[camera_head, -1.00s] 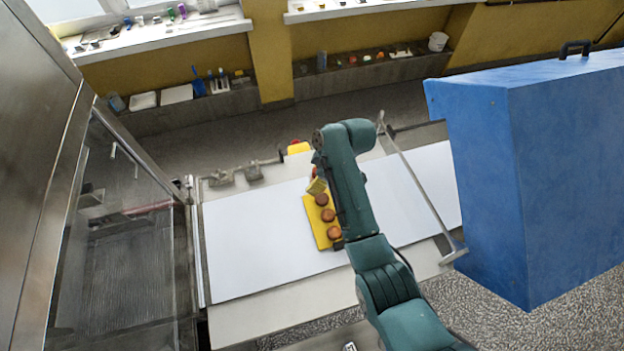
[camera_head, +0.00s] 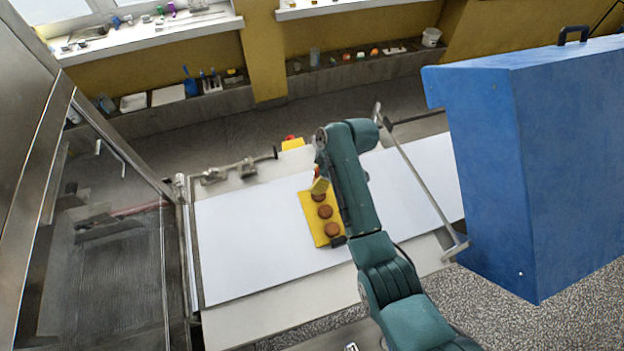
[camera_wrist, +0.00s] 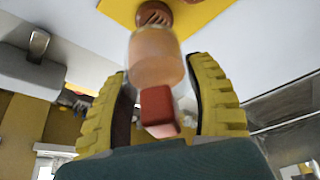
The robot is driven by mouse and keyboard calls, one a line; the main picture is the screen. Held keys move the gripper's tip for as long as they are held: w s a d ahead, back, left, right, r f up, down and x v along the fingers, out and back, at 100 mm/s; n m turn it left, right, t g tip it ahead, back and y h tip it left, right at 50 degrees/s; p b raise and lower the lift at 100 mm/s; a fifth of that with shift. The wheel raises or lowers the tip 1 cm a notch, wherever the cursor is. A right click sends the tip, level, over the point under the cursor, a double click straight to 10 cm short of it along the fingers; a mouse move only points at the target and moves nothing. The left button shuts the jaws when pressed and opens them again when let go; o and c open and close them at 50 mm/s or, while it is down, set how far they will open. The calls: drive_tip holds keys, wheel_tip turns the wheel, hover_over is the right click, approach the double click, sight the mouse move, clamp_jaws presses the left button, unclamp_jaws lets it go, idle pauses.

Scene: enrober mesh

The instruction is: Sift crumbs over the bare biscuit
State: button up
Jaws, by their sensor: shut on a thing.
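In the wrist view my gripper (camera_wrist: 158,78) has its two yellow ribbed fingers on either side of a pale tan, cylindrical shaker (camera_wrist: 157,50) with a red block-like part (camera_wrist: 158,108). It is shut on this shaker. A brown biscuit (camera_wrist: 154,13) with pale stripes shows just beyond the shaker, on a yellow board (camera_wrist: 118,10). In the head view several round brown biscuits (camera_head: 325,212) lie in a row on the yellow board (camera_head: 309,218). My gripper (camera_head: 320,186) is at the far end of that row; my arm hides part of it. I cannot see any crumbs falling.
The board lies on a white belt (camera_head: 240,235). A metal bar (camera_head: 420,185) crosses the belt to the right, beside a large blue hood (camera_head: 560,170). A steel-framed glass enclosure (camera_head: 110,230) stands at left. The belt left of the board is clear.

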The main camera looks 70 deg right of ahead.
drive_tip(key=shift+s+d, duration=0.3)
drive_tip(key=shift+w+a, duration=0.1)
drive_tip(key=shift+w+a+p, duration=0.4)
drive_tip(key=shift+w+a, duration=0.5)
drive_tip(key=shift+w, duration=0.1)
drive_tip(key=shift+s+d, duration=1)
drive_tip(key=shift+s, duration=0.1)
